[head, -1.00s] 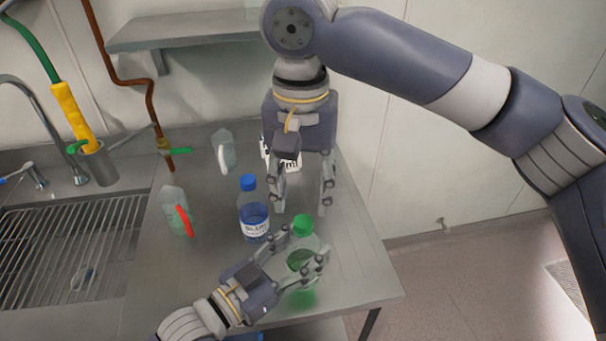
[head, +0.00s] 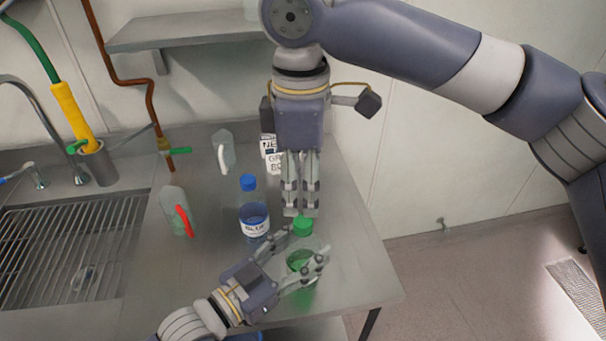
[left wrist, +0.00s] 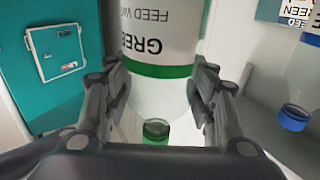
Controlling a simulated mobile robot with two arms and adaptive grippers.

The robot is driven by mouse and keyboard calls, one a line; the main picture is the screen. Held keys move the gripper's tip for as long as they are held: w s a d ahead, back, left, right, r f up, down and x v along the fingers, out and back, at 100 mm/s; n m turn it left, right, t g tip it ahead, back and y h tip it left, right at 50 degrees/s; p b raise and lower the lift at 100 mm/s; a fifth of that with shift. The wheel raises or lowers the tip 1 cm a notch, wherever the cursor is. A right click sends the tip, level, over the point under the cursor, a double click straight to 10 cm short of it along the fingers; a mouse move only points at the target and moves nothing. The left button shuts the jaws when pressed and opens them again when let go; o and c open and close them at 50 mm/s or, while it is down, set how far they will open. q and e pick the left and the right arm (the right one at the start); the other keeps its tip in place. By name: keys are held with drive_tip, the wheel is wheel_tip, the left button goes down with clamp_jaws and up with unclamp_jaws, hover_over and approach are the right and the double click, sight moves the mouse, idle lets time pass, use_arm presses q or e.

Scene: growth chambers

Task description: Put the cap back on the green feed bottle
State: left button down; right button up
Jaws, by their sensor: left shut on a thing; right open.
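The green feed bottle (head: 301,262) stands upright near the table's right side. My left gripper (head: 303,252) is shut around its body. In the left wrist view the bottle (left wrist: 165,45) appears upside down between the fingers, with a green-edged label. The green cap (head: 302,224) sits at the top of the bottle, and the cap also shows in the left wrist view (left wrist: 156,129). I cannot tell whether it is fully seated. My right gripper (head: 300,210) points down just above the cap, open, its fingers seen nearly edge-on. I cannot tell whether they touch the cap.
A blue-capped bottle (head: 254,222) stands close on the left. A jug with a red handle (head: 173,207) and one with a white handle (head: 227,150) are farther left. Label cards (head: 269,148) stand behind my right gripper. A sink (head: 75,250) is at left.

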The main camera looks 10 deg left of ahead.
sight(303, 221)
drive_tip(key=n, duration=0.5)
drive_tip(key=shift+r, duration=0.15)
drive_tip(key=n, duration=0.6)
drive_tip(key=shift+r, duration=0.2)
drive_tip(key=n, duration=0.4)
drive_tip(key=shift+r+n, duration=0.15)
drive_tip(key=shift+n, duration=0.15)
drive_tip(key=n, duration=0.5)
drive_tip(key=shift+r, duration=0.15)
drive_tip(key=shift+f, duration=4)
clamp_jaws()
